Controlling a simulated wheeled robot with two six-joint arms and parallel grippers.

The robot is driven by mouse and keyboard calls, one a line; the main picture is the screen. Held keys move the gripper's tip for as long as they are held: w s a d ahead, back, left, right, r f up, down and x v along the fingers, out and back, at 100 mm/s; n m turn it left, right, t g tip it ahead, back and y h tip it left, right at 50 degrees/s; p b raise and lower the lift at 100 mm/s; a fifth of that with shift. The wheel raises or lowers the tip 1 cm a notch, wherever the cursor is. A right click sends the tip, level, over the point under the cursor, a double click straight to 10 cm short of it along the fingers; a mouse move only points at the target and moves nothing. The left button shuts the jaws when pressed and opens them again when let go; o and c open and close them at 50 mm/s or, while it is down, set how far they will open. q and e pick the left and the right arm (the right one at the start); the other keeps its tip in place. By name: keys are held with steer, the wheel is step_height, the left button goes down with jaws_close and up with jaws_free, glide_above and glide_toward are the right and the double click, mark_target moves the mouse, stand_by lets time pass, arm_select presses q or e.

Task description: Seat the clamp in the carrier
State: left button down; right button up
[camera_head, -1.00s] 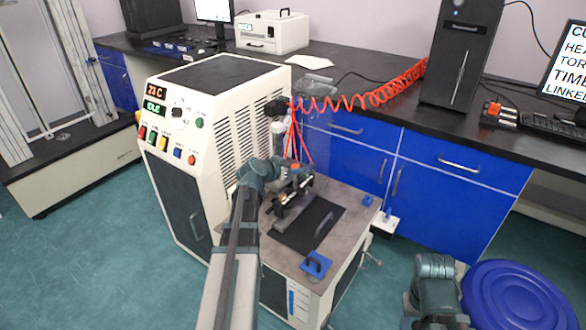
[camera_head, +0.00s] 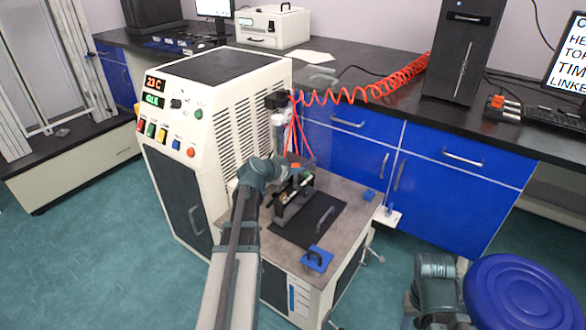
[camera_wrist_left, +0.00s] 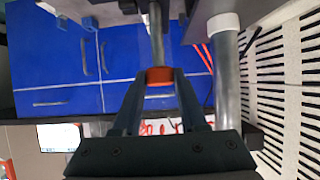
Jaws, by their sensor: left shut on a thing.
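My left gripper (camera_head: 288,170) is above the machine's worktop. In the left wrist view its fingers (camera_wrist_left: 160,85) are shut on a red collar on a grey metal rod, which I take to be the clamp (camera_wrist_left: 159,75). The red part also shows small in the head view (camera_head: 295,166). Below and beside it stands a dark upright frame, likely the carrier (camera_head: 290,208), on a black mat (camera_head: 312,228). The arm partly hides this area, and I cannot tell whether clamp and frame touch. My right arm shows at the bottom right, but its fingers do not.
The white machine (camera_head: 190,105) with a vented side stands left of the worktop (camera_head: 345,190). A grey pipe (camera_wrist_left: 228,85) stands close to the gripper. Red tubes hang behind.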

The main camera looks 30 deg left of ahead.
arm_select(q)
steer(key=shift+f+b, duration=1.1)
steer(key=shift+f, duration=0.05)
steer(key=shift+c, duration=1.8)
jaws_free()
steer(key=shift+r, duration=0.1)
steer(key=p+v, duration=0.6)
steer(key=v, duration=0.7)
steer(key=shift+s+r+p, duration=0.15)
steer(key=shift+s+p, duration=0.2)
